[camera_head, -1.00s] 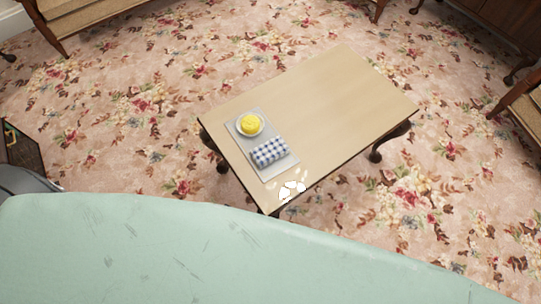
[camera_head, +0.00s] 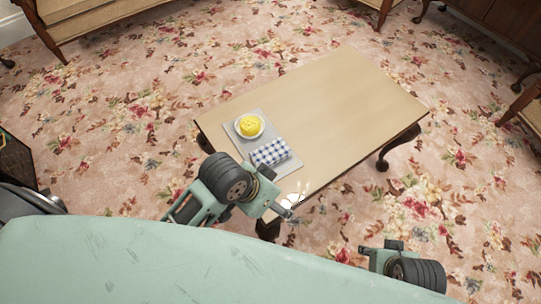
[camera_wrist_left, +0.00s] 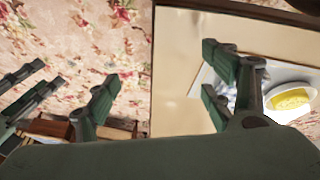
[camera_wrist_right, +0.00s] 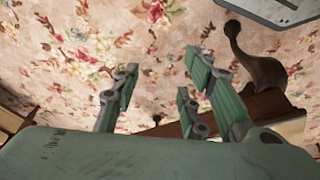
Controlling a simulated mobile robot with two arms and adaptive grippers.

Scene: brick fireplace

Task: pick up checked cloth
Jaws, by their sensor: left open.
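The blue-and-white checked cloth (camera_head: 270,152) lies folded on a grey tray (camera_head: 284,171) at the left end of the wooden table. A white plate with a yellow item (camera_head: 250,126) sits beside it on the tray. My left gripper (camera_wrist_left: 160,85) is open and empty at the table's near edge, just short of the cloth. In the left wrist view its fingers partly cover the tray and hide most of the cloth. My right gripper (camera_wrist_right: 163,75) is open and empty over the carpet, off the table; in the head view it (camera_head: 378,254) shows low on the right.
The table top (camera_head: 340,95) is bare to the right of the tray. A few white shapes (camera_head: 291,199) show at its near corner. A wooden bench (camera_head: 90,30) stands at the upper left. Floral carpet around the table is mostly clear.

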